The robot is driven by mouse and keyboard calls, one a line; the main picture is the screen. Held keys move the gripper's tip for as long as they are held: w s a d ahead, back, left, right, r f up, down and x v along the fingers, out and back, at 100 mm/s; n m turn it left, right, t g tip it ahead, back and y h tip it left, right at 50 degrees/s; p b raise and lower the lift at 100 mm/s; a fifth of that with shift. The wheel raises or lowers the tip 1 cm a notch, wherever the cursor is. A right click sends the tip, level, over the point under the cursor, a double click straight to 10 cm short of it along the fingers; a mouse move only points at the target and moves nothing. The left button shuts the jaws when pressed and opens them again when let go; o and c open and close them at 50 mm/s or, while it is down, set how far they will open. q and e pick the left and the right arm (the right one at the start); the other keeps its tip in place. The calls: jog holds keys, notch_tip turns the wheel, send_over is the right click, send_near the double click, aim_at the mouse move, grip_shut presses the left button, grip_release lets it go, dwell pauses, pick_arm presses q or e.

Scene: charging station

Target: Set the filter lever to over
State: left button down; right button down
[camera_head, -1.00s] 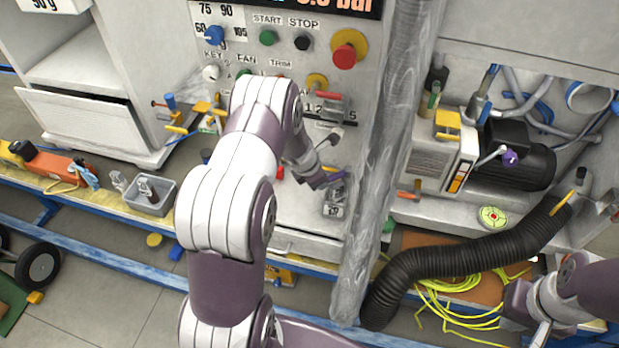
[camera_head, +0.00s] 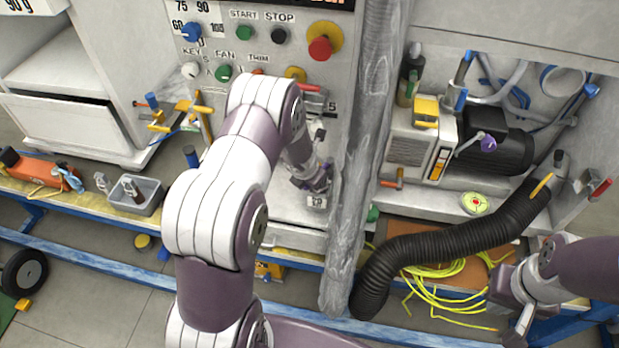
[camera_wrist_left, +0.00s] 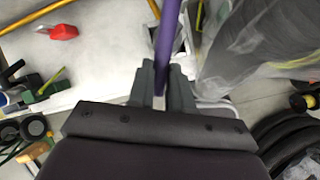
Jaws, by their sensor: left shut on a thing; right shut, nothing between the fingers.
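A slim purple bar (camera_wrist_left: 168,40), which looks like the lever's handle, stands between the fingers of my left gripper (camera_wrist_left: 163,75) in the left wrist view, and they are shut on it. In the head view my left gripper (camera_head: 318,182) is low on the grey panel, just above a small plate with dark marks (camera_head: 317,201). The arm hides much of the panel, and I cannot read the lever's setting. My right gripper (camera_head: 515,322) is shut and empty at the lower right, away from the panel.
A clear plastic-wrapped post (camera_head: 352,215) stands close to the right of my left gripper. A black ribbed hose (camera_head: 440,245) and yellow cable (camera_head: 440,290) lie between it and my right gripper. A motor (camera_head: 505,150) with a purple knob sits on the right shelf.

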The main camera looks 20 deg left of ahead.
pick_arm(q)
jog(key=shift+w+r, duration=0.1)
jog(key=c, duration=1)
grip_release()
jog(key=shift+d, duration=0.1)
jog(key=shift+c, duration=0.2)
jog(key=p+v, duration=0.3)
jog(key=v, duration=0.9)
jog(key=shift+r, duration=0.3)
